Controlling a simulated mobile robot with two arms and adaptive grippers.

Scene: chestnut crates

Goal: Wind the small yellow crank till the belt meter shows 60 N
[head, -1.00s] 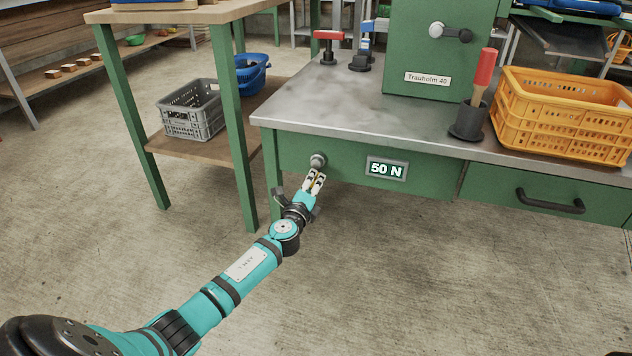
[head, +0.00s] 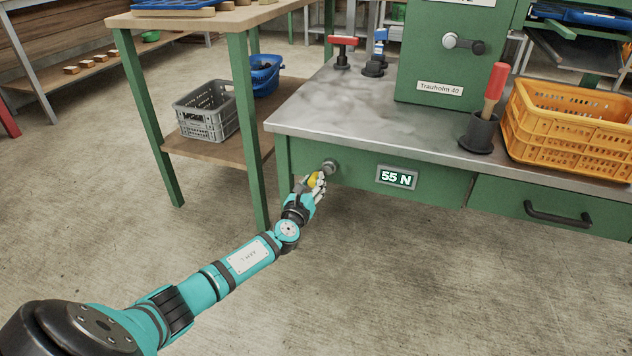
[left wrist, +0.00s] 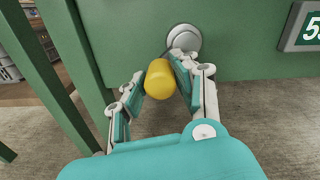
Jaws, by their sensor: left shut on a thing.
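The small yellow crank knob (left wrist: 159,80) sits between the fingers of my left gripper (left wrist: 155,88) in the left wrist view. My left gripper (head: 315,185) is shut on it at the green bench front. The grey round crank hub (head: 329,166) is on the bench front just above, and it also shows in the left wrist view (left wrist: 185,38). The crank's arm is mostly hidden by the fingers. The belt meter (head: 397,178) to the right of the hub reads 55 N. My right gripper is not in view.
A wooden table with green legs (head: 245,120) stands close to the left of my left arm. A drawer handle (head: 556,214) sticks out at the right. An orange crate (head: 570,140) stands on the bench. The floor in front is clear.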

